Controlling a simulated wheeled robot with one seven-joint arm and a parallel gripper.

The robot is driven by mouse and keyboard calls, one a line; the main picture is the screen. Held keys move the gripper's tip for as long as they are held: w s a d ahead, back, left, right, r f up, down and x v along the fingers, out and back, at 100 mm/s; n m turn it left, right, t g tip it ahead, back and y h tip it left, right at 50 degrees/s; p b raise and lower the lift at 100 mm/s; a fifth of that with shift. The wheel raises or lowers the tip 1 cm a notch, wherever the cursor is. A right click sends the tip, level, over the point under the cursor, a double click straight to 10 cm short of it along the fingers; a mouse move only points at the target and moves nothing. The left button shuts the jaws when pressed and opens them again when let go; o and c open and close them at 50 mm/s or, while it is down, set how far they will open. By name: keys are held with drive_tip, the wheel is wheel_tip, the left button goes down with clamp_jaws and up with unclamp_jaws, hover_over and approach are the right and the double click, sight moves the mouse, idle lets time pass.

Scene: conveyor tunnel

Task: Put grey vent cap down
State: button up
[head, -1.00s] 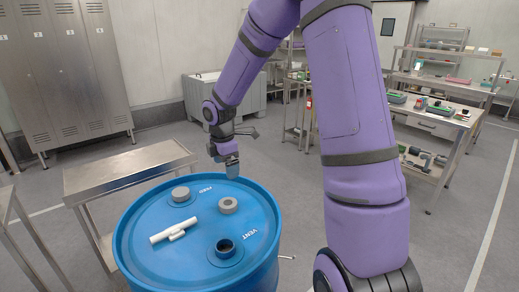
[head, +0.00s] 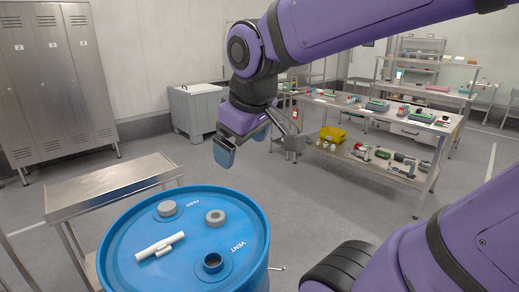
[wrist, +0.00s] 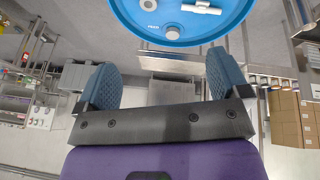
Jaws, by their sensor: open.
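The grey vent cap (head: 215,217) is a round cap with a darker centre. It lies on top of the blue drum (head: 119,228), apart from the open vent hole (head: 213,262) beside the VENT lettering. Another grey cap (head: 167,209) sits by the FEED lettering; it also shows in the wrist view (wrist: 172,33). My gripper (head: 243,143) is open and empty, above and behind the drum's far edge. In the wrist view its two blue fingers (wrist: 163,82) are wide apart with nothing between them.
A white T-shaped tool (head: 160,247) lies on the drum top, left of the vent hole. A steel table (head: 110,187) stands left of the drum. Lockers (head: 62,85) stand at the back left; a cluttered workbench (head: 385,113) is behind right. Floor between is clear.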

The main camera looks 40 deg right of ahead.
drive_tip(key=s+m, duration=0.1)
drive_tip(key=s, duration=0.2)
drive_tip(key=s+m+y, duration=0.1)
drive_tip(key=s, duration=0.1)
drive_tip(key=shift+s+a+r+m+t, duration=0.3)
drive_tip(key=shift+a+t, duration=0.05)
drive_tip(key=shift+t, duration=0.05)
drive_tip(key=shift+c, duration=0.2)
idle(1.1)
